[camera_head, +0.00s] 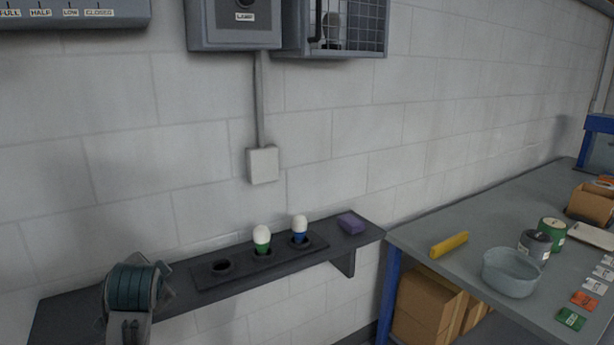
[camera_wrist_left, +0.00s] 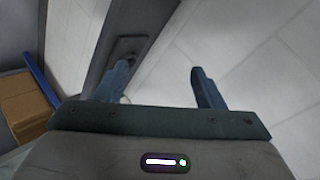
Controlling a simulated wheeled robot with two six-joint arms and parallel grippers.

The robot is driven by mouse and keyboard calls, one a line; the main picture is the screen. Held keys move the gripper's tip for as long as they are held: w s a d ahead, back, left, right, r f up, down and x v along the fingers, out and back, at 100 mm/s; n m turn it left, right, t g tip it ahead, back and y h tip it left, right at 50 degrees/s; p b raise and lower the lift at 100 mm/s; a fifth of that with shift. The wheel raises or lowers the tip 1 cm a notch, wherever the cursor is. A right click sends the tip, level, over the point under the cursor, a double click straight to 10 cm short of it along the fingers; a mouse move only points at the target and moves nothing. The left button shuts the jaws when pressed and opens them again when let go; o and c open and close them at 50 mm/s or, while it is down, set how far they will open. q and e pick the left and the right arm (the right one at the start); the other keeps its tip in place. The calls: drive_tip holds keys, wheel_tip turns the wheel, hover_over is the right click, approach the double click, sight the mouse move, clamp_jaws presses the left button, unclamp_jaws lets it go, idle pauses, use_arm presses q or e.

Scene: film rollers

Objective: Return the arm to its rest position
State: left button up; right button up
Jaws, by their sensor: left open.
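My left gripper (camera_wrist_left: 159,68) shows in the wrist view with its two blue-grey fingers spread apart and nothing held between them. In that view a dark shelf (camera_wrist_left: 150,20) with an empty hole lies beyond the left finger. In the head view, what appears to be the end of my left arm, teal and grey, stands at the lower left in front of the shelf (camera_head: 70,312); its fingers cannot be made out there. My right gripper is in neither view.
A dark holder (camera_head: 283,258) on the shelf carries a green-and-white roller (camera_head: 262,239) and a blue-and-white roller (camera_head: 299,228); its left hole is empty. A purple block (camera_head: 351,223) lies at the shelf's right.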

use_arm(q)
drive_tip(key=s+d+f+n+g+h, duration=0.2)
drive_tip(key=s+f+n+g, duration=0.1)
drive_tip(key=s+f, duration=1.45)
drive_tip(key=s+d+f+n+g, duration=0.1)
drive_tip(key=s+f, duration=0.2)
drive_tip(key=s, duration=0.3)
drive_tip(key=s+d+f+n+g+h, duration=0.1)
drive_tip(key=s+f+g, duration=0.15)
drive_tip(key=s, duration=0.35)
drive_tip(key=s+d+f+n, duration=0.1)
drive_tip(key=s+f, duration=0.3)
drive_tip(key=s, duration=0.3)
wheel_tip(320, 180, down, 32)
drive_tip(key=a+g, duration=0.2)
drive_tip(key=a, duration=0.1)
drive_tip(key=s+a+f+b, duration=0.1)
drive_tip(key=s+f, duration=1.7)
drive_tip(key=s, duration=0.1)
drive_tip(key=shift+f+n+g, duration=0.25)
drive_tip(key=shift+n+g, duration=0.1)
drive_tip(key=shift+n, duration=0.05)
